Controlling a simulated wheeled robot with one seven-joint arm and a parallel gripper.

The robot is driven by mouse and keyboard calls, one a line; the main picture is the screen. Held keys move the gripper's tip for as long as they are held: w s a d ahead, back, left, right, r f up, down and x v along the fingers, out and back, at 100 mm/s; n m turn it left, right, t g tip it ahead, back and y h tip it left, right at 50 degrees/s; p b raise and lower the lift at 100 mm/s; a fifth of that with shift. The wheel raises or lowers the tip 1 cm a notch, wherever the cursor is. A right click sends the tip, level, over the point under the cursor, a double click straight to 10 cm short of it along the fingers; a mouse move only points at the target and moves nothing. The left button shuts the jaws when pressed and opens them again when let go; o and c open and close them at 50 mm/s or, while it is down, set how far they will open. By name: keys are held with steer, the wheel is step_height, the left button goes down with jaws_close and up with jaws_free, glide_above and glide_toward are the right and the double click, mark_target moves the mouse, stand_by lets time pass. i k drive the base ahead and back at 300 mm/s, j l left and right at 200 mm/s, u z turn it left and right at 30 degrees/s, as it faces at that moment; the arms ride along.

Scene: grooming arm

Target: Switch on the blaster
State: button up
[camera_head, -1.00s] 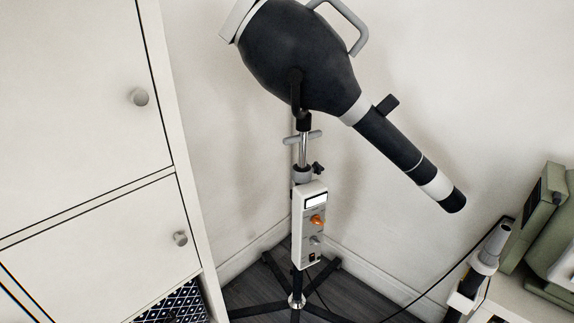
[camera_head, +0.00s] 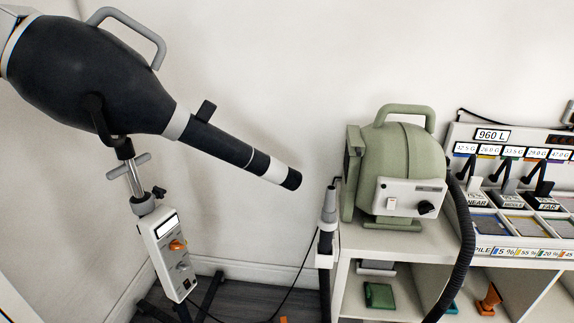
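A green blower unit (camera_head: 400,170) with a top handle stands on a white shelf unit, and I take it as the blaster. Its pale front panel (camera_head: 408,193) carries a small whitish switch (camera_head: 391,203) at left and a black knob (camera_head: 427,208) at right. The switch's position is too small to tell. A black ribbed hose (camera_head: 462,250) hangs from its right side. A large black dryer (camera_head: 85,75) on a stand fills the upper left; its control box (camera_head: 168,258) has an orange knob (camera_head: 177,245) and a grey knob. My gripper is not in view.
A grey nozzle-like tool (camera_head: 328,208) stands upright in a white holder left of the shelf unit (camera_head: 395,245). A display rack (camera_head: 520,190) with labelled slots is at right. The dryer's barrel (camera_head: 240,153) juts towards the green unit. Stand legs and a cable cross the floor.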

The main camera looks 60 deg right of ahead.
mark_target(391, 203)
steer(key=z, duration=1.7)
